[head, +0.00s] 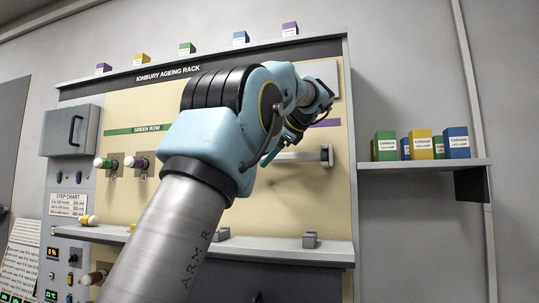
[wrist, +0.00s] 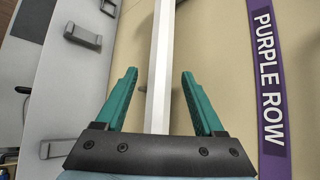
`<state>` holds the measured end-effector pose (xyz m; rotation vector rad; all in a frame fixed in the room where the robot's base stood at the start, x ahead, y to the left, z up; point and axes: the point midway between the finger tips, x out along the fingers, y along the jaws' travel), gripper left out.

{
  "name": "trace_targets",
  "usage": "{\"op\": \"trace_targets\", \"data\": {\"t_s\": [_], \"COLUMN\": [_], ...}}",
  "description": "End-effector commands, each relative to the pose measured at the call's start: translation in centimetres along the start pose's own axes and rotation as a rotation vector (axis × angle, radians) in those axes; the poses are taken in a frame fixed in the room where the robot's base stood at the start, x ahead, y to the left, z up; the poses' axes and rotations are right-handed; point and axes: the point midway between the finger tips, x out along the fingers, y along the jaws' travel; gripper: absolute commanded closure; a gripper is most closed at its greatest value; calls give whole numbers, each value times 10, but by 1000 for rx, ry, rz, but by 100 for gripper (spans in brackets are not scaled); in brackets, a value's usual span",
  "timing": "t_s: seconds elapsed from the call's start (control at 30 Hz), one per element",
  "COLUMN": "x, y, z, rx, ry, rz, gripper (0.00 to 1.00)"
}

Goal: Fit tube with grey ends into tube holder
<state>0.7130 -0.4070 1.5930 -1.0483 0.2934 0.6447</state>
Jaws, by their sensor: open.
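A long white tube (wrist: 160,90) runs between the two green fingers of my gripper (wrist: 160,74) in the wrist view. The fingers are open, with gaps on both sides of the tube. Both tube ends are out of the wrist view. In the head view the tube (head: 295,156) lies level against the rack, below the purple strip, with its right end at a grey end holder (head: 327,155).
The wrist view shows the "PURPLE ROW" strip (wrist: 268,80) to the right and grey clips (wrist: 82,36) on the ledge to the left. In the head view, the rack ledge (head: 270,250) runs below the tube. Several small boxes stand on a right shelf (head: 430,164).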

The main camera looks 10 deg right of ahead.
Motion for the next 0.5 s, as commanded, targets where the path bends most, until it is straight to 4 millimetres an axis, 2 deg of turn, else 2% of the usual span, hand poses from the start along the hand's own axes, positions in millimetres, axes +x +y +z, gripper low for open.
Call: {"op": "trace_targets", "data": {"t_s": [0.27,0.37,0.5], "x": [-2,-12,-38], "y": [0,0,0], "z": [-1,-2,-2], "rx": [0,0,0], "ry": [0,2,3], "rz": [0,-2,-4], "gripper": [30,30,30]}}
